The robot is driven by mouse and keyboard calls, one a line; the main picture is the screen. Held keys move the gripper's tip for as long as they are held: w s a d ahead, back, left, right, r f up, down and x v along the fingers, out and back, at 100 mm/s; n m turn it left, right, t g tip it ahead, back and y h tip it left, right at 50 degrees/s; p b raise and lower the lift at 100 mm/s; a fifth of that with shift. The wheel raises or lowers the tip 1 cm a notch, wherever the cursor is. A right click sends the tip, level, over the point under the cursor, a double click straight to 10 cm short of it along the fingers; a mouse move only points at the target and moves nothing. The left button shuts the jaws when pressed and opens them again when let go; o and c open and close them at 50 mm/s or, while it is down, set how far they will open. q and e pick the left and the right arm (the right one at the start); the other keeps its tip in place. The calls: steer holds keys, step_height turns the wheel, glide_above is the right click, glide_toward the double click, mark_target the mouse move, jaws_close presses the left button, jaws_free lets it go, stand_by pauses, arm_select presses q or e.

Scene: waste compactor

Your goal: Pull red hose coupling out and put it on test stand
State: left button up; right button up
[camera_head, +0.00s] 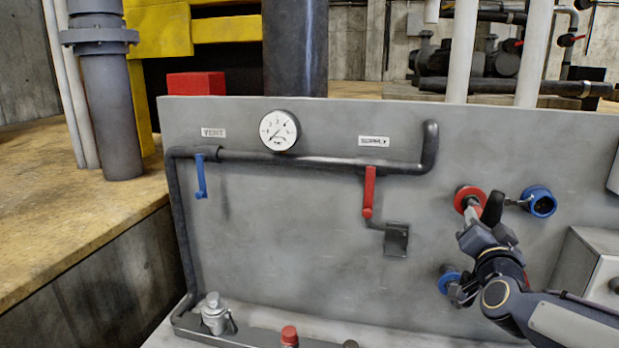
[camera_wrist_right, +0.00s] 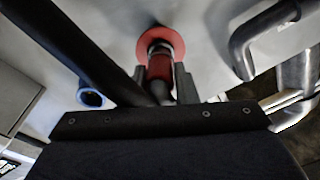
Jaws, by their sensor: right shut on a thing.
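The red hose coupling (camera_wrist_right: 160,66) shows in the wrist view between my fingers, its front end against a red ring (camera_wrist_right: 160,42) on the grey panel. In the head view the red ring (camera_head: 469,194) is on the panel's right side, and my gripper hides most of the coupling. My right gripper (camera_head: 477,212) is shut on the coupling, close to the panel; it also shows in the wrist view (camera_wrist_right: 162,78). I cannot tell whether the coupling is fully seated. My left gripper is not in view. I cannot tell which part is the test stand.
A blue-ringed port (camera_head: 541,202) is right of the red ring, and another blue fitting (camera_head: 449,279) is below. A red lever (camera_head: 368,192), a blue lever (camera_head: 200,176) and a gauge (camera_head: 279,130) are on the panel. A metal fitting (camera_head: 214,314) and red cap (camera_head: 289,336) stand low in front.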

steer(key=shift+s+a+r, duration=0.1)
steer(key=shift+s, duration=0.05)
steer(key=shift+r+b+v, duration=0.15)
steer(key=shift+b+v, duration=0.2)
steer(key=shift+v, duration=1.1)
steer(key=shift+r+b+v, duration=0.2)
steer(key=shift+b+v, duration=0.15)
steer(key=shift+v, duration=1.1)
steer(key=shift+f, duration=0.1)
